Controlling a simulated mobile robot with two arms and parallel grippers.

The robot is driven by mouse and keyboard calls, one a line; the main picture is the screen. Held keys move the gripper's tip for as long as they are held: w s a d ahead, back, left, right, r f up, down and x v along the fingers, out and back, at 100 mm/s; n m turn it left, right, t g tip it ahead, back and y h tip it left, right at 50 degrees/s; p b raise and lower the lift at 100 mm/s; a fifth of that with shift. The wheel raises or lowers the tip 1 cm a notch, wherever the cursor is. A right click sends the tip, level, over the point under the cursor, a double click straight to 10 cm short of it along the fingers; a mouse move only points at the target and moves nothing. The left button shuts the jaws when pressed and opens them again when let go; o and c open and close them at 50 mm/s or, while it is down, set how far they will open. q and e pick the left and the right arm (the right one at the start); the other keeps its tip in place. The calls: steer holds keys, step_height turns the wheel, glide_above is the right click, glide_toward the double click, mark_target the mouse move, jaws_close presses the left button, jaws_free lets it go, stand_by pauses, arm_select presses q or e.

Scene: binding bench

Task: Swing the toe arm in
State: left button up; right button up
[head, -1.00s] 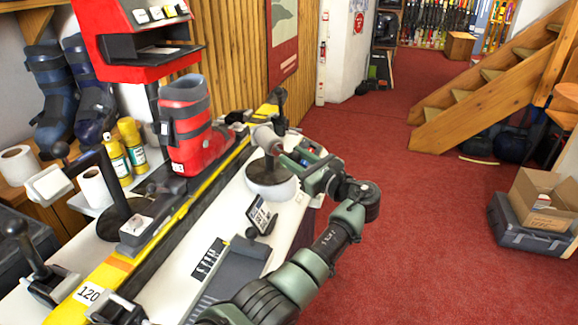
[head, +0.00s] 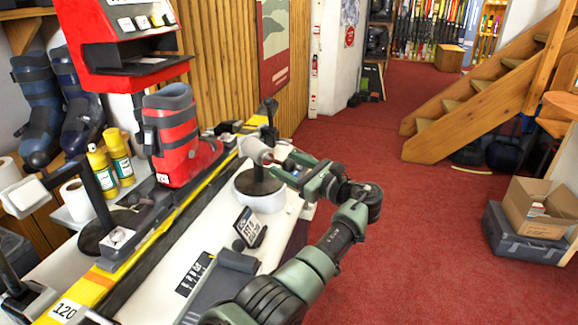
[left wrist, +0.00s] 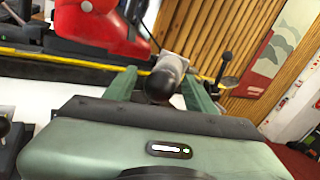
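A toe arm stands on a round white base with a dark post, and its grey cylinder pad (head: 257,150) points toward the boot. In the left wrist view the pad (left wrist: 172,63) ends in a dark round knob (left wrist: 160,86). My left gripper (head: 282,164) is at the knob side of the arm. In the left wrist view its fingers (left wrist: 160,92) are apart, one on each side of the knob, with a gap showing. A red ski boot (head: 172,135) stands upright on a yellow ski (head: 97,278). My right gripper is not in view.
Another arm with a white block pad (head: 25,196) stands at the left on a dark round base. A small display (head: 247,228) stands in front of the toe arm.

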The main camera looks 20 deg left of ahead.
arm_select(q)
steer(key=shift+s+d, duration=0.1)
steer(key=shift+d, duration=0.05)
steer(key=p+v, duration=0.1)
steer(key=v, duration=0.6)
steer(key=shift+d+p, duration=0.25)
steer(key=shift+p, duration=0.15)
